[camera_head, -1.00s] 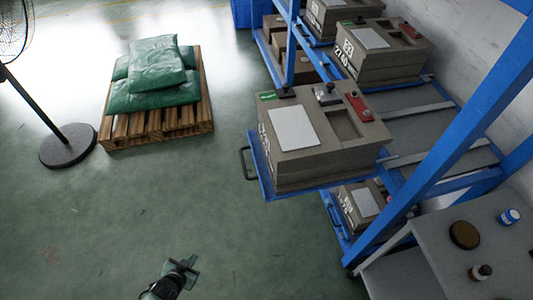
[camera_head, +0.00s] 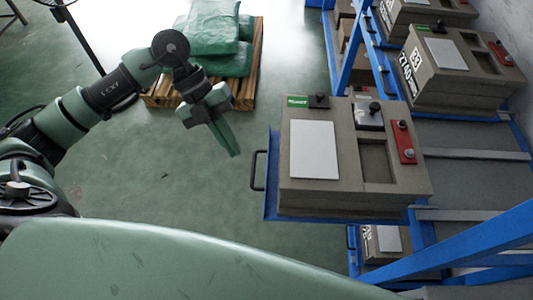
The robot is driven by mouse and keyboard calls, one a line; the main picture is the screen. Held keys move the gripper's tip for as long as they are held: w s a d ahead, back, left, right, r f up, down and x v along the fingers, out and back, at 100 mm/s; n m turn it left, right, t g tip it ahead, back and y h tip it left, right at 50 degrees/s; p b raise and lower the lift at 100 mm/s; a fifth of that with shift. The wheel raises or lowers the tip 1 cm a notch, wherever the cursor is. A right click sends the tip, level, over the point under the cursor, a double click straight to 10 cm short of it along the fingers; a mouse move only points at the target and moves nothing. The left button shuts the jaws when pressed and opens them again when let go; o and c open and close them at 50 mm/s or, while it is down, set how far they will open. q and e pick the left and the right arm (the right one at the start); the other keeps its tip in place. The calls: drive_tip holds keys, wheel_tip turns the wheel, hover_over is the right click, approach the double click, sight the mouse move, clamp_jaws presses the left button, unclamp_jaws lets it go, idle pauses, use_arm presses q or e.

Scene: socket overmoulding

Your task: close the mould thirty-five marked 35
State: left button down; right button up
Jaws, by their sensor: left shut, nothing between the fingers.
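A grey-brown mould (camera_head: 342,160) sits on a pulled-out blue shelf tray (camera_head: 271,200) that has a black handle (camera_head: 258,171) on its left side. Its top carries a white plate (camera_head: 313,149), a green label (camera_head: 297,101), a black knob, a rectangular recess (camera_head: 376,160) and a red strip (camera_head: 404,142) with two knobs. I cannot read a 35 on it from here. My left gripper (camera_head: 233,150) is shut and empty, in the air left of the mould and apart from the tray handle. My right gripper is out of view.
A pallet (camera_head: 158,97) with green sacks (camera_head: 213,28) lies at the back left. Green floor is clear left of the tray.

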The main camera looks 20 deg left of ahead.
use_arm(q)
drive_tip(key=s+d+f+p, duration=0.1)
drive_tip(key=d+f+p, duration=0.3)
drive_tip(key=d+f, duration=0.3)
drive_tip(key=shift+d+f, duration=0.25)
drive_tip(key=shift+d, duration=0.9)
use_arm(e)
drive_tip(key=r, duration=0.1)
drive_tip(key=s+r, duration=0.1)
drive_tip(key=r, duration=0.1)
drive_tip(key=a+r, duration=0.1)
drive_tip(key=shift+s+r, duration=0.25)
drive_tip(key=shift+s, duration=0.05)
use_arm(q)
drive_tip(key=shift+s, duration=0.1)
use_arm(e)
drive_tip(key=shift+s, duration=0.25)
